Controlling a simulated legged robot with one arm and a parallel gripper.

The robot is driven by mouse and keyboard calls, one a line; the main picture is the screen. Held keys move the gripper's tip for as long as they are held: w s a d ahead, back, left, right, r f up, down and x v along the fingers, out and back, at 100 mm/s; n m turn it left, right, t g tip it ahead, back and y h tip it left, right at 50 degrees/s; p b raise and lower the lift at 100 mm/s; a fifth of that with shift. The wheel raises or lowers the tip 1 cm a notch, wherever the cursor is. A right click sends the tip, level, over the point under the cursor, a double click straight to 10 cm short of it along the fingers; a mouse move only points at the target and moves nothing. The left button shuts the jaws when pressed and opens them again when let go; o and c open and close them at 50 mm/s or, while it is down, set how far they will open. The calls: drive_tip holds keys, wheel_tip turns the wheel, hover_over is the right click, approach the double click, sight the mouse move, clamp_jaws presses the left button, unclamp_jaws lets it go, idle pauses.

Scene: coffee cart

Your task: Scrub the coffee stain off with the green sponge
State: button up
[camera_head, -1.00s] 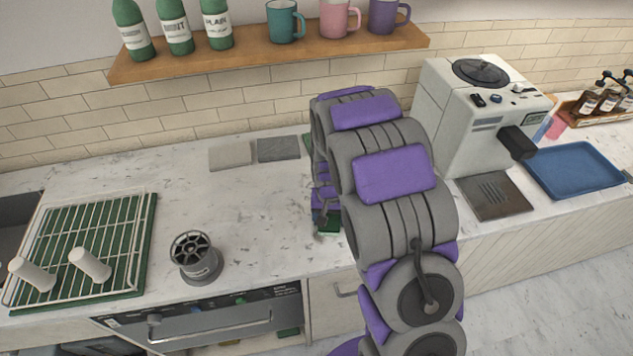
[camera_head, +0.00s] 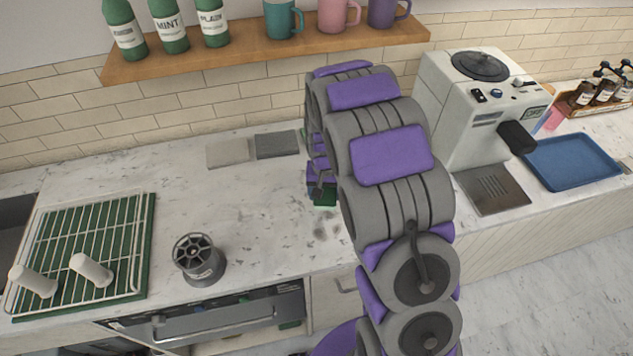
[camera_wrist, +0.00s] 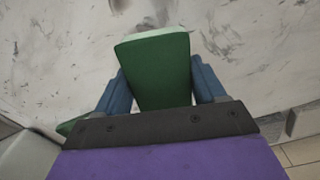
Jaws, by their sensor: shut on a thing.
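The green sponge (camera_wrist: 155,72) is clamped between the two blue fingers of my gripper (camera_wrist: 161,84) in the wrist view. In the head view the sponge (camera_head: 325,197) shows as a small dark green block low over the marble counter, left of my arm. I cannot tell whether it touches the surface. My gripper (camera_head: 320,186) is partly hidden by my arm. The coffee stain (camera_head: 321,232) appears as faint grey-brown smudges on the counter, just in front of the sponge.
A grey cylindrical holder (camera_head: 199,258) and a green drying mat with a white rack (camera_head: 85,245) are left. The coffee machine (camera_head: 480,105) and blue tray (camera_head: 572,163) are right. The counter between holder and cloths is clear.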

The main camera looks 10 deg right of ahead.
drive_tip(key=shift+d+r+p, duration=0.15)
drive_tip(key=shift+r+p, duration=0.35)
drive_tip(key=shift+r, duration=1.4)
